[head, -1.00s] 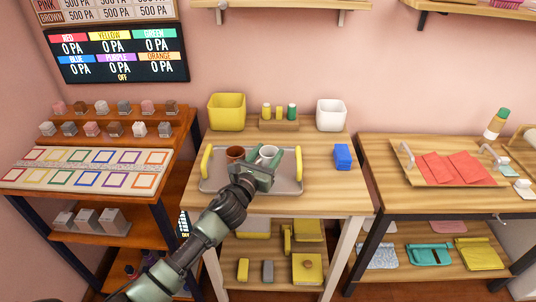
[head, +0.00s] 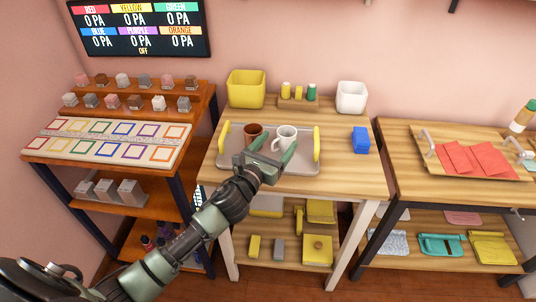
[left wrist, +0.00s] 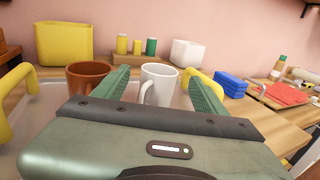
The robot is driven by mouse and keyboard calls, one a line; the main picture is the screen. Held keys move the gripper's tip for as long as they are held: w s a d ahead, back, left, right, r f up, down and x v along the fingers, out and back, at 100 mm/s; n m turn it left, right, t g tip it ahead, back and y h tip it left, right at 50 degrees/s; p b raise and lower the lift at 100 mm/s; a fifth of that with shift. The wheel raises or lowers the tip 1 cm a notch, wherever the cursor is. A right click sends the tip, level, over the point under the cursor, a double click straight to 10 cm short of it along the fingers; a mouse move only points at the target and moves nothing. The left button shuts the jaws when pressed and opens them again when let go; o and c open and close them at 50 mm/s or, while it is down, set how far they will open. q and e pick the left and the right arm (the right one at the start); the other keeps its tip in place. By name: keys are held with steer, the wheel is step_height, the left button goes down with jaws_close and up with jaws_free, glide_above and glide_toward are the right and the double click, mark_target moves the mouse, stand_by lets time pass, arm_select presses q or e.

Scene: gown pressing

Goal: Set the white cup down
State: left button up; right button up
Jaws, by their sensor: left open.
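The white cup (head: 285,137) stands upright on the grey tray (head: 226,150) on the middle table. It also shows in the left wrist view (left wrist: 160,82), between my open fingers, with its handle toward the camera's left. A brown cup (head: 254,133) stands just left of it on the tray and shows in the left wrist view (left wrist: 88,76). My left gripper (head: 272,157) is open at the near side of the white cup, its fingers reaching to either side. Whether a finger touches the cup is unclear. My right gripper is not in view.
The tray has yellow handles (head: 316,144) at its sides. A yellow bin (head: 246,90), small bottles in a wooden holder (head: 297,104) and a white bin (head: 351,98) stand behind. A blue block (head: 360,140) lies right of the tray. The table's front right is clear.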

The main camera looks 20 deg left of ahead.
arm_select(q)
steer(key=s, duration=0.6)
steer(key=shift+s+a, duration=0.2)
steer(key=shift+a, duration=0.15)
steer(key=shift+f, duration=0.1)
stand_by(0.6)
